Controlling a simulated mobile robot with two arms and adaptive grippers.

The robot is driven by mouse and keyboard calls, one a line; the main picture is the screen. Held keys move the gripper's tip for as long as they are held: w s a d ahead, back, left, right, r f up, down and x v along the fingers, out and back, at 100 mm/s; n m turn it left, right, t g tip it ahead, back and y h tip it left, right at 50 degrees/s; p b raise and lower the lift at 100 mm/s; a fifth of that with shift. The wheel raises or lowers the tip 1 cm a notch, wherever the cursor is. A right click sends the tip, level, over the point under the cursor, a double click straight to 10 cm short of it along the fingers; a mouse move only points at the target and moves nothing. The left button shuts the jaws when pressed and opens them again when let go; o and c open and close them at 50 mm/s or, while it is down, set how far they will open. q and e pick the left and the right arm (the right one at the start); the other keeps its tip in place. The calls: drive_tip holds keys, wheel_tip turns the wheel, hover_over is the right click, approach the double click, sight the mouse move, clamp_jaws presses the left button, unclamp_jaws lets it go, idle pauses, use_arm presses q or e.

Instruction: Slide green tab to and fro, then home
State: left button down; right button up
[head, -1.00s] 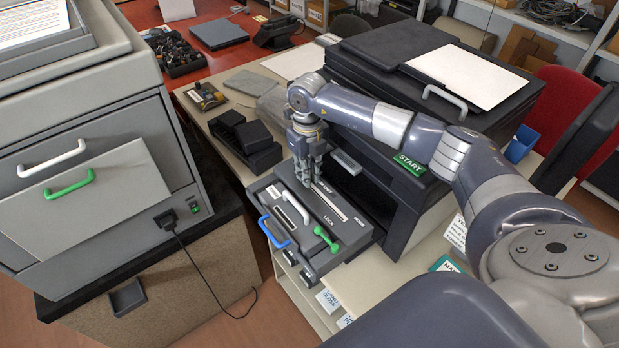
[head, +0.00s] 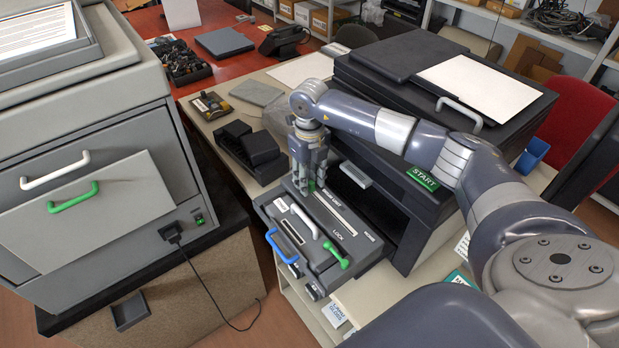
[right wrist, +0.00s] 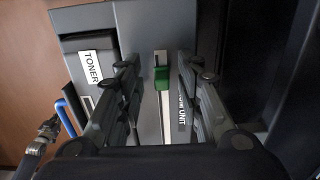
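The small green tab (right wrist: 161,77) sits in the pale slot (right wrist: 165,117) on the grey drawer top, near the slot's far end. It also shows as green between the fingers in the head view (head: 311,186). My right gripper (right wrist: 160,70) is open, with one finger on each side of the tab and a visible gap on both sides. In the head view it points down over the far end of the slot (head: 329,209). In the wrist view, a dark jointed part (right wrist: 45,134) at the left edge looks like my left gripper; its fingers are unclear.
The drawer (head: 352,260) also carries a white handle (head: 304,221), a blue handle (head: 283,246) and a green lever (head: 337,255). The dark printer (head: 400,205) stands close on the right. A black cartridge (head: 258,150) lies behind on the table.

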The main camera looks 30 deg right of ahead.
drive_tip(key=shift+r, duration=0.25)
use_arm(q)
drive_tip(key=shift+s, duration=0.35)
use_arm(e)
wheel_tip(320, 180, up, 12)
drive_tip(key=shift+f, duration=0.25)
drive_tip(key=shift+c, duration=0.2)
